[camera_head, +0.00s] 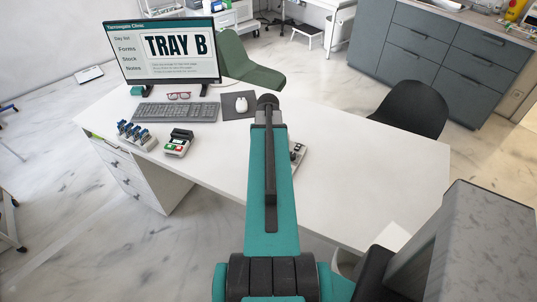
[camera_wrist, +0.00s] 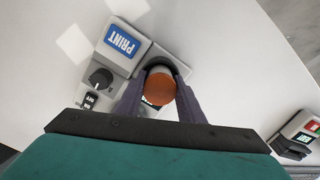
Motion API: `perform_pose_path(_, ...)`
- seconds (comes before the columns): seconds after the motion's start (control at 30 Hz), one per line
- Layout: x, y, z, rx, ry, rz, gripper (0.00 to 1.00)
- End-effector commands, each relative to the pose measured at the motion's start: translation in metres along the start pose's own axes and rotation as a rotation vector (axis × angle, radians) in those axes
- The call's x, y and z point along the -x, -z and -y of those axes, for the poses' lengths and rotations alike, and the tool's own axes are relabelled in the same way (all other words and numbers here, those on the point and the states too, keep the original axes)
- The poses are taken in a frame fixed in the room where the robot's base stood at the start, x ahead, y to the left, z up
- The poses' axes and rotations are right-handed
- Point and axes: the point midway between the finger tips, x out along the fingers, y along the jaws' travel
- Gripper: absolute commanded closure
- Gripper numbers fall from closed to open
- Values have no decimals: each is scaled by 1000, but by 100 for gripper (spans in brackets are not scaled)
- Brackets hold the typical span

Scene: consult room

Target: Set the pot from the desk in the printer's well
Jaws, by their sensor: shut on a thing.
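The pot (camera_wrist: 159,90), with a round orange top, sits between the two grey fingers of my gripper (camera_wrist: 160,82) in the wrist view. My gripper is shut on it. The printer (camera_wrist: 118,57) is a light grey unit with a blue PRINT button, a black knob and a small OFF switch. The dark curved rim of its well (camera_wrist: 157,61) shows just beyond the pot. The pot overlaps the well in this view; I cannot tell whether it is inside or above it. In the head view my arm hides the pot and most of the printer (camera_head: 298,154).
The white desk (camera_head: 370,165) has clear room at the right. A monitor (camera_head: 165,50), keyboard (camera_head: 175,112), mouse (camera_head: 241,104), card terminal (camera_head: 178,143) and a rack of blue items (camera_head: 136,134) stand at the left. The terminal also shows in the wrist view (camera_wrist: 298,135).

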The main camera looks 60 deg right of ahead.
Motion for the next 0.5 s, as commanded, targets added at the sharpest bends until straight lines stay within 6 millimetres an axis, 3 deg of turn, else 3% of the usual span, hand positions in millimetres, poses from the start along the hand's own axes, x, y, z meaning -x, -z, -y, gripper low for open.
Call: perform_pose_path(0.5,-14,-4,0,0,0,13,87)
